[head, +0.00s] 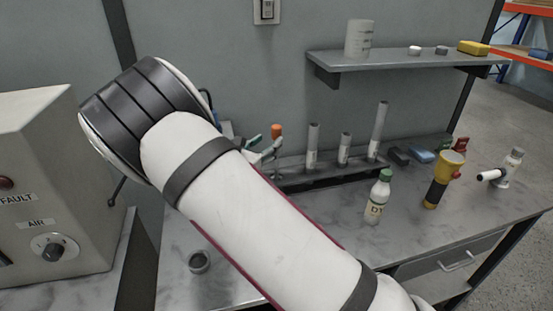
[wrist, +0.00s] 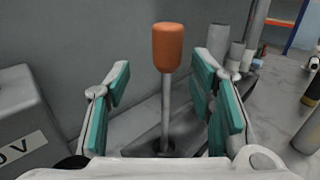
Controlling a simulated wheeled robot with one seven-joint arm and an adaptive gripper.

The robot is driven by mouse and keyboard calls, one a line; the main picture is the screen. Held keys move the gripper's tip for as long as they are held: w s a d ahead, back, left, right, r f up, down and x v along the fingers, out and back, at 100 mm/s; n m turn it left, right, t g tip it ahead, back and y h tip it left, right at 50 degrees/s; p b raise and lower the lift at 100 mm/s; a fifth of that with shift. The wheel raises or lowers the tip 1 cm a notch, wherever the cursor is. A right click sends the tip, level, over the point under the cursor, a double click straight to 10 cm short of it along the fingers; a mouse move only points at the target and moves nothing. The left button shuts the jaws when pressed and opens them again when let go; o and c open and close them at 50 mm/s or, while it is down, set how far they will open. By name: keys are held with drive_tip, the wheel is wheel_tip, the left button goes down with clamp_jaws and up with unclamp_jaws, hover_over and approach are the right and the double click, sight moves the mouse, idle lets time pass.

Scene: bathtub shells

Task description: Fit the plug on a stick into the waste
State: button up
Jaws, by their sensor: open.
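The plug on a stick shows as an orange handle (wrist: 167,48) on a thin grey rod in the wrist view. It stands upright, its lower end in a dark spot on a grey rack; the plug itself is hidden. In the head view the orange handle (head: 277,131) shows just past my gripper (head: 262,143). My gripper (wrist: 164,78) is open, its green pads on either side of the rod in the picture; I see no contact. A small dark ring (head: 199,261), possibly the waste, sits on the bench at the lower left.
Grey tubes (head: 313,146) stand in the rack (head: 300,180) right of the handle. A green-capped bottle (head: 379,196), a yellow torch (head: 443,180) and a white fitting (head: 502,170) stand farther right. A control box (head: 50,190) is at left, a shelf (head: 405,66) above. The front bench is partly hidden by my arm.

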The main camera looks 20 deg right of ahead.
sight(274, 139)
drive_tip(key=x, duration=0.4)
drive_tip(key=shift+s+d+p, duration=0.1)
drive_tip(key=shift+d+p, duration=0.25)
drive_tip(key=shift+d, duration=0.25)
clamp_jaws()
